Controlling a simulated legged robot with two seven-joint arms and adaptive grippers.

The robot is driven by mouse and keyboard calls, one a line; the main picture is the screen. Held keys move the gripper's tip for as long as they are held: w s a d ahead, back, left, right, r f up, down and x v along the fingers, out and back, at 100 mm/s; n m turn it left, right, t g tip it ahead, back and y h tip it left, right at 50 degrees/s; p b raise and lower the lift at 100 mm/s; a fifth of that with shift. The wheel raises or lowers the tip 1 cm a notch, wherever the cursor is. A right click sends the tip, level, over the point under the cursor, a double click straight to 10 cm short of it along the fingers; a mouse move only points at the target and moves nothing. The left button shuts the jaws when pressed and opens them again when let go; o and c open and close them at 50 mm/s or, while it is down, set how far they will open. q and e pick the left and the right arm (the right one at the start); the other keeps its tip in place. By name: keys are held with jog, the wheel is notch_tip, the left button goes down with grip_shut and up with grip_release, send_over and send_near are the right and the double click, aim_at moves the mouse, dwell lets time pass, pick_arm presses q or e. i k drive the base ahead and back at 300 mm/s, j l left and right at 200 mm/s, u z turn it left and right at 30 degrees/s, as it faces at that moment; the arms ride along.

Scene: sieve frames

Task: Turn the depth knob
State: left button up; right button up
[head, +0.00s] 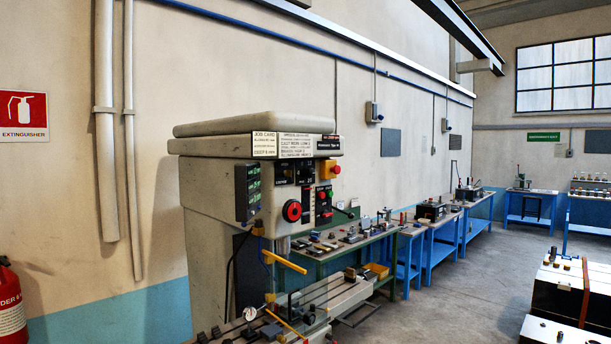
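A large grey-beige drilling or milling machine (215,220) stands left of the middle in the head view. Its front panel carries a round red-and-black knob (292,211), which may be the depth knob; its marking is too small to read. To the right of the knob, a dark control plate holds a red button (321,198) and a green button (328,194). A red-and-yellow switch (330,170) sits above them. Neither of my grippers shows in this view.
The machine's work table (335,296) juts out below the panel with small tools on it. Blue workbenches (442,250) line the wall behind. Grey floor (450,305) between is clear.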

aim_at(309, 173)
jog(key=i+l+u, duration=0.2)
jog(key=i+l, duration=0.9)
jog(key=i, duration=0.05)
